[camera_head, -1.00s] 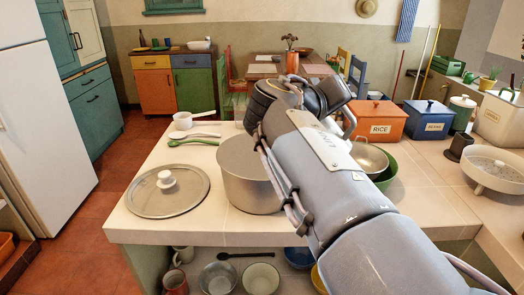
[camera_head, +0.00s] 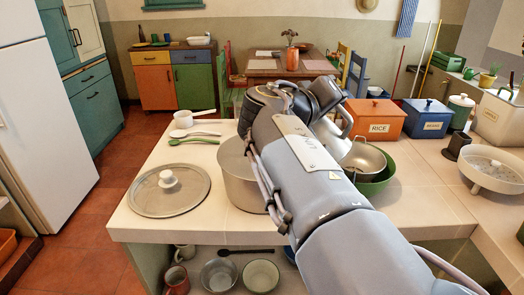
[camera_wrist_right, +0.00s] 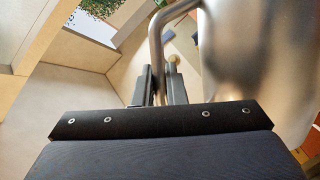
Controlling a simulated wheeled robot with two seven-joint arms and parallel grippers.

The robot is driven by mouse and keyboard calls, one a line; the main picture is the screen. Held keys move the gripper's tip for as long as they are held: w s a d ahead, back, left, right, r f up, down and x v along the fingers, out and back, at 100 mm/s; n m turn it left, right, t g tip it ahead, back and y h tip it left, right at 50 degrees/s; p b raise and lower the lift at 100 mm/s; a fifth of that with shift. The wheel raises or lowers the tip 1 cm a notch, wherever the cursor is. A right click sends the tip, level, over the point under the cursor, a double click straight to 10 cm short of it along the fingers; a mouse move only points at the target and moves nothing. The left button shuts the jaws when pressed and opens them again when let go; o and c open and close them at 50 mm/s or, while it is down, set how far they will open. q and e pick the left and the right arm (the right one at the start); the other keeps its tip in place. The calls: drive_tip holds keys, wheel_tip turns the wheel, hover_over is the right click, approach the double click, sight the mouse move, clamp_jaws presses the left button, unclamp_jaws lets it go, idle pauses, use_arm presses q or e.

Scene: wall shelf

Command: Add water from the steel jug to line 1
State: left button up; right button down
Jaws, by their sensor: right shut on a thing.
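The steel jug (camera_head: 328,93) is held up beyond my right wrist in the head view, above the counter and to the right of the large pot. Its bent handle shows in the right wrist view (camera_wrist_right: 157,42), with its shiny body (camera_wrist_right: 255,70) to the right. My right gripper (camera_wrist_right: 160,88) is shut on that handle. The large steel pot (camera_head: 236,172) stands open on the counter, partly hidden behind my right arm. Its inside, any line marks and any water are hidden. My left gripper is not in view.
A round lid (camera_head: 170,192) lies left of the pot. A small white pan (camera_head: 190,118) and spoons lie behind it.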

drive_tip(key=shift+w+a+r+n+h+p, duration=0.2)
drive_tip(key=shift+a+n+p, duration=0.25)
drive_tip(key=shift+p, duration=0.45)
drive_tip(key=shift+w+a+r+n+h+p, duration=0.2)
drive_tip(key=shift+a+n+p, duration=0.25)
drive_tip(key=shift+p, duration=0.45)
idle(2.5)
drive_tip(key=shift+w+a+n+p, duration=0.4)
drive_tip(key=shift+a+n+p, duration=0.2)
drive_tip(key=shift+p, duration=0.55)
idle(2.5)
